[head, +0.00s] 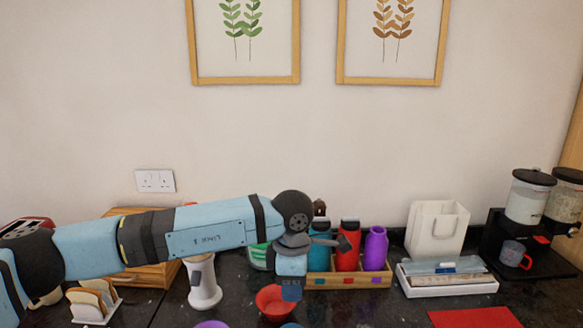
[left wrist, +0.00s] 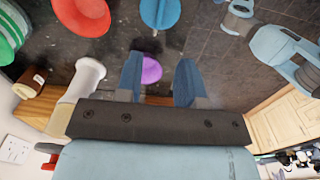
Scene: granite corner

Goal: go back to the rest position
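My left arm reaches in from the left across the head view, in front of the counter items. Its gripper (head: 291,290) points down over the dark counter, close to the red bowl (head: 274,303) and the wooden bottle crate (head: 325,279). In the left wrist view the two blue fingers of my left gripper (left wrist: 159,62) stand apart with nothing held between them. A purple round item (left wrist: 151,69) shows on the counter beyond the gap. My right gripper is not clearly visible; light blue arm parts of mine show at the upper right of the left wrist view.
Teal, red and purple bottles (head: 375,249) stand in the crate. A white grinder-like item (head: 203,283) and toast rack (head: 93,301) stand left. Right are a white bag (head: 436,230), white tray (head: 449,284), red mat (head: 474,317) and dispenser stand (head: 530,264).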

